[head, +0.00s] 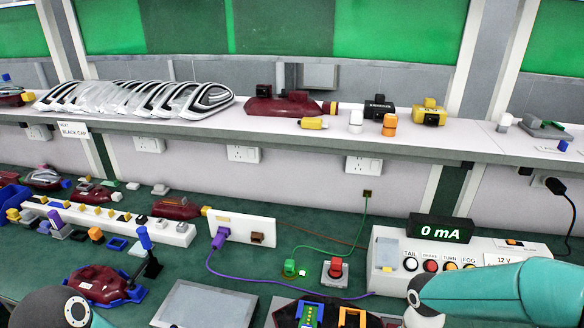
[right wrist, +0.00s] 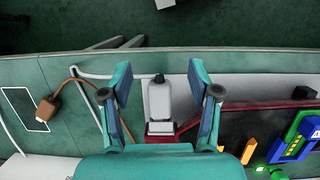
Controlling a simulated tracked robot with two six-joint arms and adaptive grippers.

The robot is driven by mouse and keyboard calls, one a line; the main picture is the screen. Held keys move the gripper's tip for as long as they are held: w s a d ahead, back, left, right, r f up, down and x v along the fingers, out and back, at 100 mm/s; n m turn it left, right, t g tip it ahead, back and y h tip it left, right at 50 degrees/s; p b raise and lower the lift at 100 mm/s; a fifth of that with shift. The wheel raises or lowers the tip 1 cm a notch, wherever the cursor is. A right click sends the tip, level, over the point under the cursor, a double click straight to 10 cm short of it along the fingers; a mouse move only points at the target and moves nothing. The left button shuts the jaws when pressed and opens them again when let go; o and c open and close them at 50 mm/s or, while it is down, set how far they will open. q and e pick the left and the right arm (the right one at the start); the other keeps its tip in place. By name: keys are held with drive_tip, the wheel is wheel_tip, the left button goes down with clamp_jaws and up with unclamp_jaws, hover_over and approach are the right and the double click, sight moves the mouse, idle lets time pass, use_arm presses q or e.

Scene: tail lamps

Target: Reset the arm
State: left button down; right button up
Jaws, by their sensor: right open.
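My right gripper (right wrist: 159,66) shows in the right wrist view with its two teal fingers spread wide apart. A light grey block with a black top (right wrist: 160,103) appears in the gap between the fingers; neither finger touches it in the picture. In the head view my right arm (head: 500,294) enters at the lower right, and its gripper is out of the frame. My left arm (head: 62,310) shows only as a small part at the bottom left corner. My left gripper is not in view.
The bench holds a test box (head: 465,262) under a display (head: 441,229) reading 0 mA, a grey plate (head: 207,305), and a red lamp part (head: 98,283) in a blue holder. Purple and green cables cross it. A shelf (head: 365,137) behind carries lamp covers (head: 130,98).

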drive_tip(key=s+a+f+g+y, duration=0.1)
drive_tip(key=s+a+f+y, duration=0.1)
drive_tip(key=s+a+f, duration=0.5)
drive_tip(key=s+a+f+y, duration=0.2)
drive_tip(key=s+a+f, duration=0.25)
drive_tip(key=f, duration=0.45)
drive_tip(key=w+t, duration=0.1)
drive_tip(key=w+f+t, duration=0.1)
drive_tip(key=w+t, duration=0.1)
drive_tip(key=w+f+t, duration=0.1)
drive_tip(key=shift+w+n, duration=0.3)
drive_tip(key=c, duration=0.4)
